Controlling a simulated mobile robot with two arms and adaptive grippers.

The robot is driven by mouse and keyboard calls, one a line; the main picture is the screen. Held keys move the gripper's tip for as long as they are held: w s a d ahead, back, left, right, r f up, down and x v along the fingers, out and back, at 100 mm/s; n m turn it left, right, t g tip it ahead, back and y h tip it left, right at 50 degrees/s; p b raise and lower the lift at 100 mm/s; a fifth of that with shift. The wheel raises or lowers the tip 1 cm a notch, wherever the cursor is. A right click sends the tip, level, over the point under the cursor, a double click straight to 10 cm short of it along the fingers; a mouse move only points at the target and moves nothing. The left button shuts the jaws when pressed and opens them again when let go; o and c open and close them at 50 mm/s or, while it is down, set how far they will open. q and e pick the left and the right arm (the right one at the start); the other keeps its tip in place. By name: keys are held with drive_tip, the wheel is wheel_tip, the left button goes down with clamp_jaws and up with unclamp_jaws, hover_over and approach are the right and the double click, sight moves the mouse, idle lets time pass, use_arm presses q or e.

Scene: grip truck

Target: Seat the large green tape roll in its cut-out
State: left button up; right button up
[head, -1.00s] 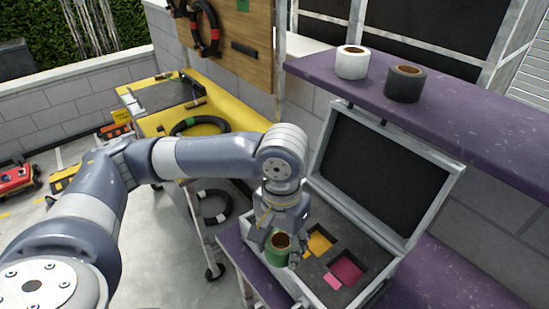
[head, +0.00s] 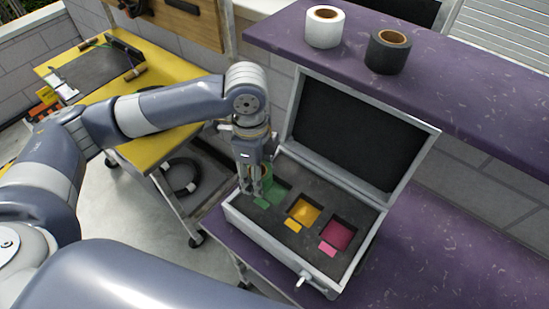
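My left gripper (head: 257,184) points down over the left end of the open case (head: 290,245). It appears shut on the large green tape roll (head: 264,172), of which only a little green and the brown core show between and behind the fingers. The green cut-out (head: 281,188), with a green tab at its front, lies just right of the fingers. The roll is at the cut-out's left side; I cannot tell whether it touches the foam. My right gripper is not in view.
The raised case lid (head: 345,135) stands behind. A white roll (head: 324,27) and a black roll (head: 388,52) sit on the purple shelf (head: 460,95). A yellow cart (head: 150,150) is at left.

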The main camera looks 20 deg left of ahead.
use_arm(q)
drive_tip(key=m+p, duration=0.1)
drive_tip(key=m, duration=0.2)
drive_tip(key=w+d+m+p, duration=0.1)
drive_tip(key=m, duration=0.2)
drive_tip(key=w+m, duration=0.1)
drive_tip(key=m, duration=0.2)
drive_tip(key=shift+d+p, duration=0.15)
drive_tip(key=shift+p, duration=0.25)
drive_tip(key=shift+w+d+m+p, duration=0.1)
drive_tip(key=shift+m+p, duration=0.2)
drive_tip(key=shift+m, duration=0.7)
drive_tip(key=m+p, duration=0.1)
drive_tip(key=m, duration=0.3)
drive_tip(key=w+d+m+p, duration=0.1)
drive_tip(key=m, duration=0.2)
drive_tip(key=f+m+p, duration=0.1)
drive_tip(key=m, duration=0.3)
drive_tip(key=shift+w+d+m, duration=0.15)
drive_tip(key=shift+w+m, duration=0.15)
drive_tip(key=shift+w, duration=0.05)
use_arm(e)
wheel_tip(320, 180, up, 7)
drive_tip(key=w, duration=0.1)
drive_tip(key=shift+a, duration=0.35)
use_arm(q)
drive_tip(key=shift+f, duration=0.15)
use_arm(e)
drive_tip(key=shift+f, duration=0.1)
